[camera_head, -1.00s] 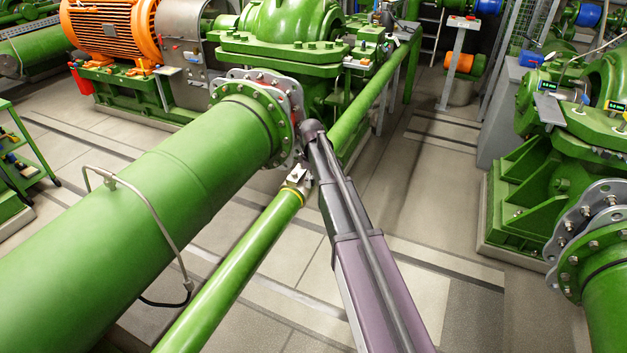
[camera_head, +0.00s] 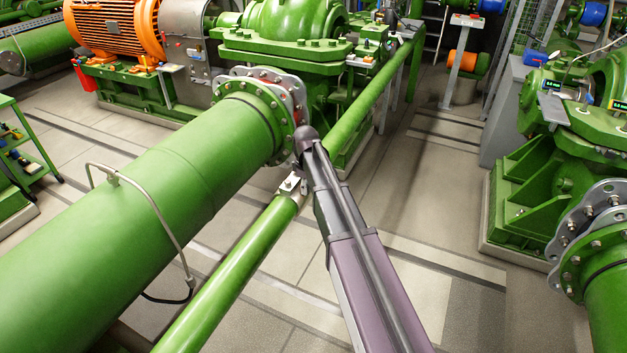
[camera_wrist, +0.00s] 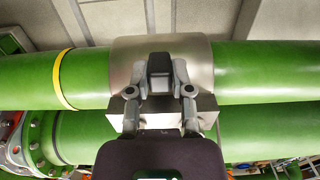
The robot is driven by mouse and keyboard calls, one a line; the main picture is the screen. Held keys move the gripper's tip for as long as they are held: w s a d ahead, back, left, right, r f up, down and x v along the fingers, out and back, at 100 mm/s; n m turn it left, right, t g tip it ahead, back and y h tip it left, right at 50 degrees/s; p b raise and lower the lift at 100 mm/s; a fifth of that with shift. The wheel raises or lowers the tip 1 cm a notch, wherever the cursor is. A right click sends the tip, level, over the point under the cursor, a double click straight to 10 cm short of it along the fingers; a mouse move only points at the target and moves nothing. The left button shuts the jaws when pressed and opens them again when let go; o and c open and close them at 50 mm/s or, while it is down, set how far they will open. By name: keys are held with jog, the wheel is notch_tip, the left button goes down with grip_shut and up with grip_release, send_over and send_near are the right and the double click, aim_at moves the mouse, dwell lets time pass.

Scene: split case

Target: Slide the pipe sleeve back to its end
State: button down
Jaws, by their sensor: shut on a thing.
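The pipe sleeve (camera_wrist: 200,58) is a bare metal collar around the slim green pipe (camera_wrist: 262,72) in the wrist view. A yellow band (camera_wrist: 62,80) rings that pipe to the left of the sleeve, with a short stretch of green between them. My gripper (camera_wrist: 160,92) is shut on the sleeve; its two grey fingers lie against the front of the metal. Their exact contact is partly hidden by the gripper itself. In the head view the sleeve (camera_head: 290,184) shows at the upper end of the visible near pipe (camera_head: 235,270), beside my arm. The yellow band is not visible there.
A thick green pipe (camera_head: 150,200) with a bolted flange (camera_head: 268,115) runs alongside on the left. A thin bent metal tube (camera_head: 160,215) arches over it. A green pump (camera_head: 285,45) stands beyond. Open floor (camera_head: 430,220) lies to the right.

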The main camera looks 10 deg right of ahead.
jog(key=c, duration=0.5)
grip_release()
jog(key=shift+w, duration=0.1)
jog(key=shift+r, duration=0.1)
